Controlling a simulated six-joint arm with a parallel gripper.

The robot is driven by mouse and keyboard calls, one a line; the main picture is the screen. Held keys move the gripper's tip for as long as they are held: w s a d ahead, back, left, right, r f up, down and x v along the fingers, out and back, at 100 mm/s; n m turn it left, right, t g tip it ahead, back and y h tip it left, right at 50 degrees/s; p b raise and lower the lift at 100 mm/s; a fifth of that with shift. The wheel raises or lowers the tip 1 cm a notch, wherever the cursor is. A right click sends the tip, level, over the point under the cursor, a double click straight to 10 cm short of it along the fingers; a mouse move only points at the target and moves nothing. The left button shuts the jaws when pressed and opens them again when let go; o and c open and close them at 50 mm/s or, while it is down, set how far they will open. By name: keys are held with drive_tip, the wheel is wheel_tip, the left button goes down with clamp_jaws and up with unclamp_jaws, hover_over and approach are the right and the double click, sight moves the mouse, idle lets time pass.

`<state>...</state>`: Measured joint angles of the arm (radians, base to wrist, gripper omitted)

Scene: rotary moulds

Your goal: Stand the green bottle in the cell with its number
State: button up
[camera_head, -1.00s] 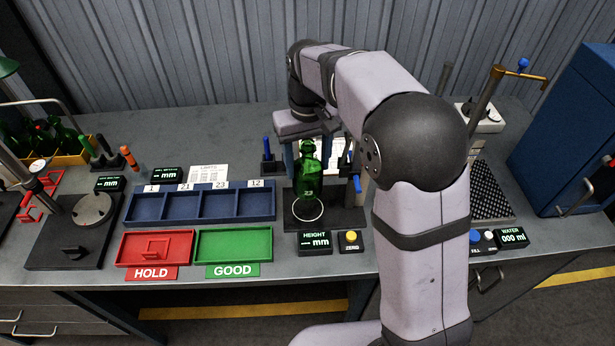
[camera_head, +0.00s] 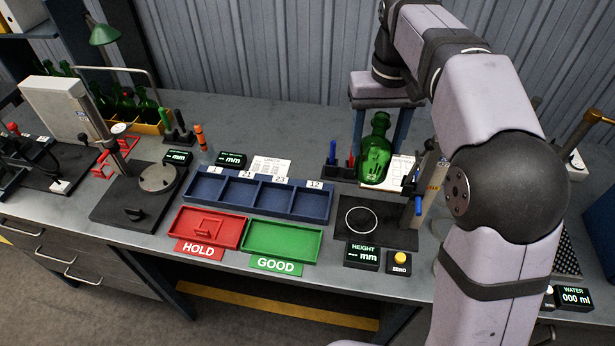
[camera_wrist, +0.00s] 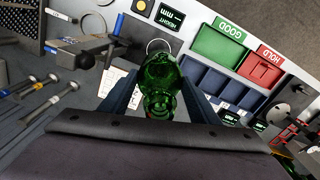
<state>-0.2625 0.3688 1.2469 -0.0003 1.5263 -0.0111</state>
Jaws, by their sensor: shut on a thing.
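My gripper (camera_head: 379,128) is shut on the green bottle (camera_head: 375,160), one blue finger on each side of it. The bottle hangs roughly upright above the area behind the height gauge's black plate (camera_head: 385,236), clear of its white ring. In the wrist view the bottle (camera_wrist: 158,75) sits between the fingers. No number shows on its visible side now; the earlier frame showed 23. The blue rack (camera_head: 258,208) stands left of the gripper, with empty cells tagged 1, 21, 23 (camera_head: 281,180) and 12 from left to right.
The red HOLD tray (camera_head: 188,236) and green GOOD tray (camera_head: 300,258) lie in front of the rack. The HEIGHT display (camera_head: 361,257) and ZERO button (camera_head: 399,262) are near the front edge. Pen holders and a yellow crate of bottles (camera_head: 150,129) stand behind.

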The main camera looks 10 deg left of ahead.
drive_tip(key=s+a+f+n+p, duration=0.1)
drive_tip(key=a+f+n+p, duration=0.1)
drive_tip(key=a+f, duration=0.5)
drive_tip(key=s+a+f+n+p, duration=0.2)
drive_tip(key=a+f, duration=0.2)
drive_tip(key=a, duration=0.6)
drive_tip(key=w+a+r, duration=0.2)
drive_tip(key=w+a, duration=0.3)
drive_tip(key=a, duration=0.1)
drive_tip(key=shift+a+r, duration=0.25)
wheel_tip(320, 180, down, 10)
drive_tip(key=p, duration=0.3)
drive_tip(key=shift+f, duration=0.15)
